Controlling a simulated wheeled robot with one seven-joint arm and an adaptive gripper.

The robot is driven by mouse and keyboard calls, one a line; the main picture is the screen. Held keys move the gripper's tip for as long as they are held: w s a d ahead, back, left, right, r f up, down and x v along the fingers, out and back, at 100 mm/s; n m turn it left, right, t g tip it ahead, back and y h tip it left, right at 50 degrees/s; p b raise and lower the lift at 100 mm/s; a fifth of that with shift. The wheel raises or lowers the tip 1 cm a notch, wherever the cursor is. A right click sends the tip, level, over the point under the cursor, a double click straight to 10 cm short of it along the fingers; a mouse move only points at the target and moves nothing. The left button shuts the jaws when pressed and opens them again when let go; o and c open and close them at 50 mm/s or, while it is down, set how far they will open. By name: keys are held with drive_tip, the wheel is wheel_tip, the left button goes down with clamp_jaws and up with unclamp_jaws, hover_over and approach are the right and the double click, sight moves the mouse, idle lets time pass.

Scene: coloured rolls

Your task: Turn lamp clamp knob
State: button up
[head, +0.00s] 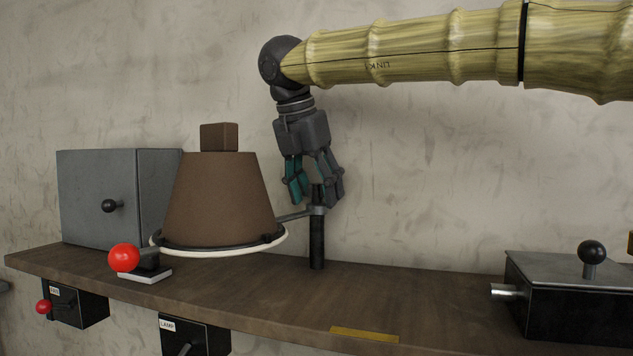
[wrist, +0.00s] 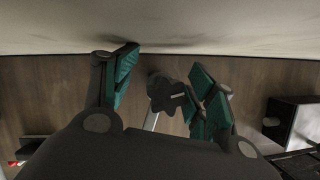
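The brown lamp shade (head: 218,200) with its pale lower rim hangs left of a dark upright post (head: 317,240), joined by a thin grey arm (head: 293,216). In the wrist view a dark lobed knob (wrist: 166,93) sits between my fingers, with a pale bar running from it. My gripper (head: 318,190) points down at the top of the post in the head view. In the head view the knob cannot be told apart from my fingers and the post top.
A grey box (head: 95,190) stands behind the shade. A red-balled lever (head: 124,257) is in front of it. A dark box with a black ball handle (head: 580,300) is at the shelf's right. The wooden shelf (head: 430,300) is bare between post and box. The wall is close behind.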

drive_tip(key=shift+d+r, duration=0.1)
drive_tip(key=shift+d, duration=0.2)
drive_tip(key=shift+s+r, duration=0.4)
drive_tip(key=shift+s, duration=0.4)
drive_tip(key=shift+c, duration=0.4)
drive_tip(key=shift+w+a+f, duration=0.1)
drive_tip(key=shift+w+f, duration=0.05)
drive_tip(key=shift+w, duration=0.2)
drive_tip(key=c, duration=0.9)
drive_tip(key=shift+s+f, duration=0.1)
drive_tip(key=shift+f, duration=0.05)
drive_tip(key=o, duration=1)
drive_tip(key=shift+s, duration=0.1)
drive_tip(key=shift+a, duration=0.1)
drive_tip(key=shift+r, duration=0.2)
